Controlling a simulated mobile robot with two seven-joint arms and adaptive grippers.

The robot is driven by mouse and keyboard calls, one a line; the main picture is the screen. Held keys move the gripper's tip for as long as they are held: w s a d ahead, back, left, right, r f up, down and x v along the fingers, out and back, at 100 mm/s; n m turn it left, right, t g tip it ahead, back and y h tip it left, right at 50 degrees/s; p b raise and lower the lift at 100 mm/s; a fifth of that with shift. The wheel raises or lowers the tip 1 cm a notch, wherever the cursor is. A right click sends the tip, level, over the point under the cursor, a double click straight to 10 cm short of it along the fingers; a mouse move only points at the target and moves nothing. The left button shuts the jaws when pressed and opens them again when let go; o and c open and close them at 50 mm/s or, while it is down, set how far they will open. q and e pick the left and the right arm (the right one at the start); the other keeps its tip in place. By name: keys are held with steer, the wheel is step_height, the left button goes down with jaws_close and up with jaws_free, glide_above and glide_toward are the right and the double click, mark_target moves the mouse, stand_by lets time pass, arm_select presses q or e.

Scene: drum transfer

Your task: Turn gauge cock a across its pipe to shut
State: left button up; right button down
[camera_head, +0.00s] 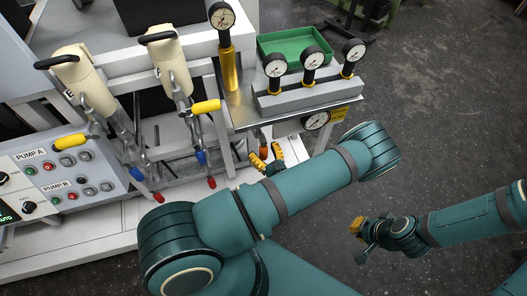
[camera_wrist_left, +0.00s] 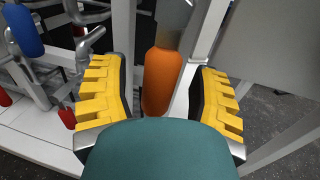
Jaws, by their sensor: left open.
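An orange handle (camera_wrist_left: 163,80) hangs upright under a metal shelf (camera_head: 238,119); its top also shows in the head view (camera_head: 264,150). I see no label showing whether it is gauge cock a. My left gripper (camera_head: 268,157) is open below the shelf. In the left wrist view its ridged yellow fingers (camera_wrist_left: 162,98) stand on either side of the handle, with gaps on both sides. My teal wrist part hides the handle's lower end. My right gripper (camera_head: 361,228) is small, at the lower right over the floor, away from the handle; its jaw opening is unclear.
A grey block (camera_head: 310,94) with several dial gauges and a green tray (camera_head: 295,46) lie above the shelf. Two cream pumps (camera_head: 84,84) with yellow, blue and red handles stand left. Dark floor (camera_head: 440,110) is free at right.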

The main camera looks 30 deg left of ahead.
arm_select(q)
steer(key=shift+w+a, duration=0.1)
steer(key=shift+a, duration=0.05)
jaws_close()
